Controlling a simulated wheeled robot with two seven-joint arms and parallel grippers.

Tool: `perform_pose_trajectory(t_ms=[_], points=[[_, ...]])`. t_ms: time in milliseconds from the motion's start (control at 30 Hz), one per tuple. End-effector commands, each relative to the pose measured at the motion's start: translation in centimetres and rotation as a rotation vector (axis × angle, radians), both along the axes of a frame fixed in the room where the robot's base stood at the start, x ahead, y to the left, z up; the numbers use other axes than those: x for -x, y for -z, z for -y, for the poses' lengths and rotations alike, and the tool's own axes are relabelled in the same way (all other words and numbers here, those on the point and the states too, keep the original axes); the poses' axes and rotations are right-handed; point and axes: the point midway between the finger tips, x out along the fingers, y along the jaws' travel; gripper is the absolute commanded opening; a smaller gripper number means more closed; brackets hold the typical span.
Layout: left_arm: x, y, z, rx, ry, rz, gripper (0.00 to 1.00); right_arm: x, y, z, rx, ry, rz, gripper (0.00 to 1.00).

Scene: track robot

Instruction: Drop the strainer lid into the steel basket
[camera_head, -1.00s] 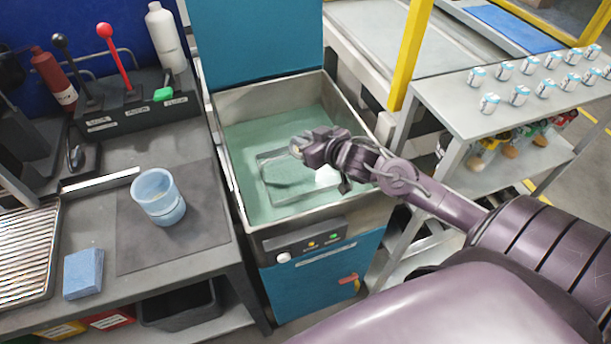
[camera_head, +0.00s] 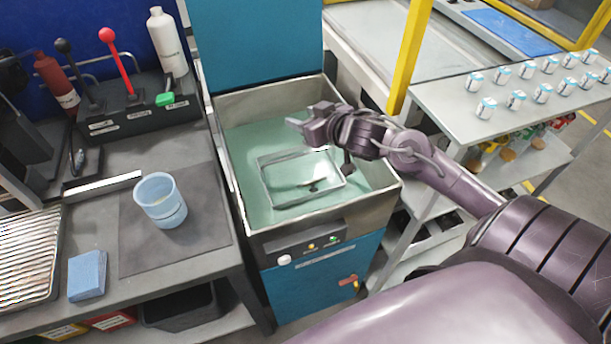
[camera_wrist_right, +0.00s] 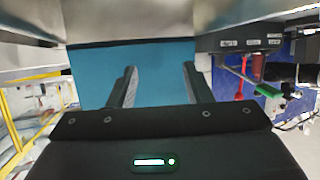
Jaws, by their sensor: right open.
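The steel basket (camera_head: 268,184) is a rectangular wire-like frame sitting in the green-lined tub (camera_head: 240,150). A small pale and dark shape (camera_head: 314,185) lies inside the basket toward its right; it may be the strainer lid, but it is too small to tell. My right gripper (camera_head: 303,124) is above the tub, over the far side of the basket and apart from it. In the right wrist view its two fingers (camera_wrist_right: 159,86) are spread with nothing between them. My left gripper is not in view.
A translucent blue cup (camera_head: 160,200) stands on the dark mat left of the tub, with a blue sponge (camera_head: 87,275) nearby. The tub's steel rim (camera_head: 225,165) surrounds the basket. A yellow post (camera_head: 410,55) and a table of small cans (camera_head: 485,108) are at the right.

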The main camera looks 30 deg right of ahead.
Motion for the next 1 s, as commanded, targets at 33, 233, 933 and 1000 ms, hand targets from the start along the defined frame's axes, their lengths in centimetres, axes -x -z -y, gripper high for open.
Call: perform_pose_trajectory(t_ms=[33,233,933,1000], points=[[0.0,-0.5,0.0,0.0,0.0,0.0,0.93,0.0,-1.7,0.0,0.004,-0.001,0.004,0.45],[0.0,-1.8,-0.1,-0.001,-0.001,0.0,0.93,-0.1,-6.8,0.0,0.004,-0.001,0.006,0.45],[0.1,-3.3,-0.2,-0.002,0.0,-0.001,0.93,0.0,-12.2,0.0,0.0,0.001,-0.001,0.45],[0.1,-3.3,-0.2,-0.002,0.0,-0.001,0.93,0.0,-12.2,0.0,0.0,0.001,-0.001,0.45]])
